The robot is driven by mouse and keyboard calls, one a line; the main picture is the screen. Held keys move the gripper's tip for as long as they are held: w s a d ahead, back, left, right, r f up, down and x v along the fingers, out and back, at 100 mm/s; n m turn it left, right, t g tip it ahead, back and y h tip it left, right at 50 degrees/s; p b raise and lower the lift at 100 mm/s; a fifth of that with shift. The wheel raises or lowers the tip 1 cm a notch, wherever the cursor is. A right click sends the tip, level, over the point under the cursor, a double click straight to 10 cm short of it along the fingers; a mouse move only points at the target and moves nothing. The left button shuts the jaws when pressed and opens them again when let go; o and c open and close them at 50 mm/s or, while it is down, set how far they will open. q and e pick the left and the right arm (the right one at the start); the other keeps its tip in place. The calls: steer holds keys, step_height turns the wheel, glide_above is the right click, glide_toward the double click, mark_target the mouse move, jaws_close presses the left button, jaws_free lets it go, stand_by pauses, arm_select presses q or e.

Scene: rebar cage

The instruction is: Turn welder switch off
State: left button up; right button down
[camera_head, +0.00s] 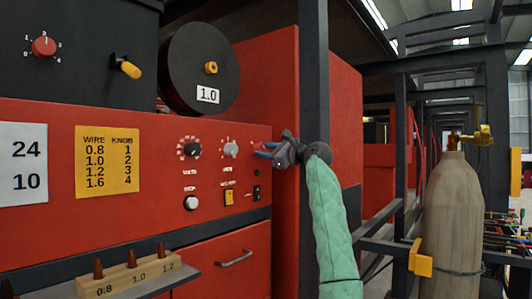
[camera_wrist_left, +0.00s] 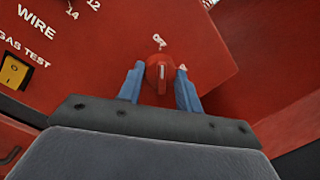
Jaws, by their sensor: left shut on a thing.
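The red welder panel (camera_head: 150,205) fills the left of the head view. My left gripper (camera_head: 265,152), with blue fingers, is at the panel's right edge, its green-sleeved arm hanging below it. In the left wrist view, a red rotary switch (camera_wrist_left: 162,84) with a pale line on its face sits between the two blue fingers of this gripper (camera_wrist_left: 160,75). The fingers are shut on it. In the head view the gripper hides this switch. My right gripper is not in view.
A yellow gas test switch (camera_wrist_left: 14,72) lies left of the fingers. Dials, a black wire spool (camera_head: 190,65) and a small shelf with a wooden tip block (camera_head: 130,277) are further left. A gas cylinder (camera_head: 453,215) and a dark frame post (camera_head: 313,90) stand to the right.

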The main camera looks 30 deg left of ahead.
arm_select(q)
steer(key=o, duration=1)
steer(key=shift+d, duration=0.15)
steer(key=d, duration=0.5)
steer(key=d+b, duration=0.1)
steer(key=d, duration=0.1)
steer(key=shift+s+d+f, duration=0.2)
steer(key=shift+s+f, duration=0.05)
steer(key=shift+f, duration=0.15)
